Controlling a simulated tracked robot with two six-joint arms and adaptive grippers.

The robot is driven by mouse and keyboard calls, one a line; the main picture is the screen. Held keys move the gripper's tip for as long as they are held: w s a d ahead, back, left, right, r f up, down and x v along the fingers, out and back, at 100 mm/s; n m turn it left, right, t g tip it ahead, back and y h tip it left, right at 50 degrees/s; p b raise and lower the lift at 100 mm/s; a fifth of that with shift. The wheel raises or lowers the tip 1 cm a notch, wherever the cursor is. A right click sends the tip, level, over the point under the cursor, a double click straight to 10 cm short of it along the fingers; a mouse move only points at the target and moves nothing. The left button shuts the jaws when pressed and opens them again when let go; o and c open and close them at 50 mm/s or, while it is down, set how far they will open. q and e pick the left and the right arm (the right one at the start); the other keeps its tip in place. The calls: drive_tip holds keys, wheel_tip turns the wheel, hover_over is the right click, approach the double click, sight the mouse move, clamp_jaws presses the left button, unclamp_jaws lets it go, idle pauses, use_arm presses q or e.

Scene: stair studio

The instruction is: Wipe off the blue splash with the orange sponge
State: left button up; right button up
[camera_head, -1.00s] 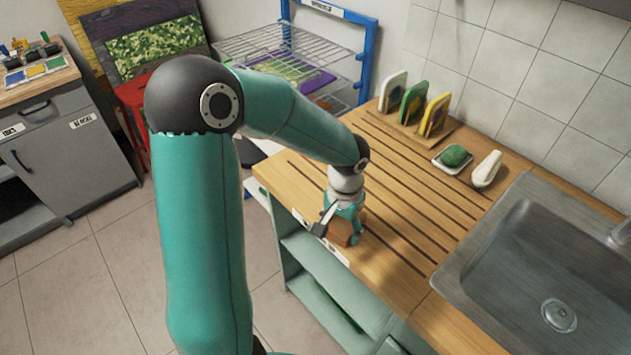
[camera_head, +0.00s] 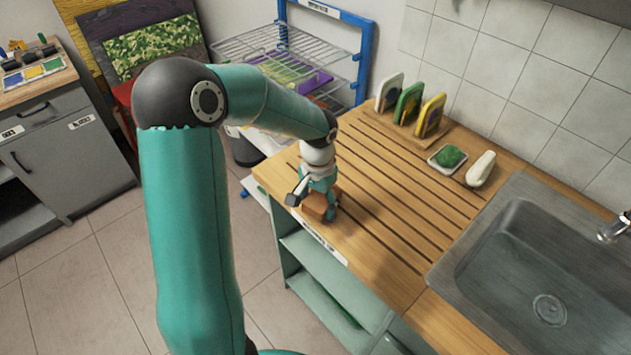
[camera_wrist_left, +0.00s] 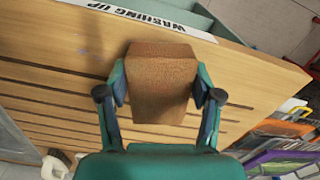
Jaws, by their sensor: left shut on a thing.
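The orange-brown sponge (camera_head: 316,207) is at the front left of the slatted wooden counter (camera_head: 400,235). My left gripper (camera_head: 320,190) is shut on it and points down at the counter. The sponge (camera_wrist_left: 160,85) also shows in the left wrist view, squeezed between both fingers. It is over or on the wood, near the edge with the "WASHING UP" label (camera_wrist_left: 140,14); I cannot tell whether it touches. My right gripper is not in view.
A rack with several coloured pads (camera_head: 408,104) stands at the back of the counter. A dish with a green scrubber (camera_head: 448,158) and a white item (camera_head: 480,169) lie beside it. The sink (camera_head: 535,262) is at right. The slatted middle is clear.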

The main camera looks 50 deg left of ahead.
sight(318, 201)
use_arm(q)
drive_tip(key=shift+r+p, duration=1.65)
drive_tip(key=shift+r, duration=1.1)
